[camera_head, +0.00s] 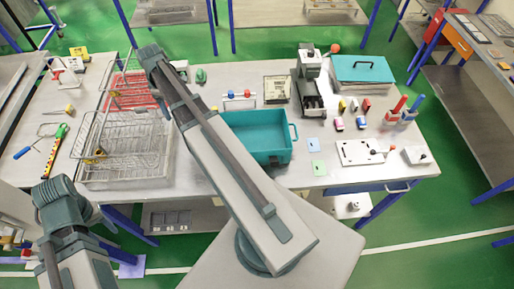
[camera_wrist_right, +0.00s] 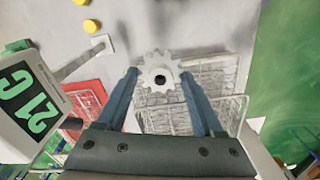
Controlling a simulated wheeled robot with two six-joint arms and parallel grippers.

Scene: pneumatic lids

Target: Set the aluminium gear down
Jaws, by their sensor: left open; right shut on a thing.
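The aluminium gear (camera_wrist_right: 160,73) is a pale toothed disc with a dark centre hole, in the right wrist view. My right gripper (camera_wrist_right: 160,82) is shut on it, with one blue-grey finger at each side. A wire basket (camera_wrist_right: 208,75) lies beyond the gear in that view. In the head view the gear and right gripper are hidden; my right arm crosses the middle of the picture. My left arm (camera_head: 70,240) is at the lower left, away from the table middle. Its open gripper shows poorly there.
Wire baskets (camera_head: 125,165) and a red tray (camera_head: 132,91) fill the table's left part. A teal bin (camera_head: 262,151) stands in the middle, partly behind my arm.

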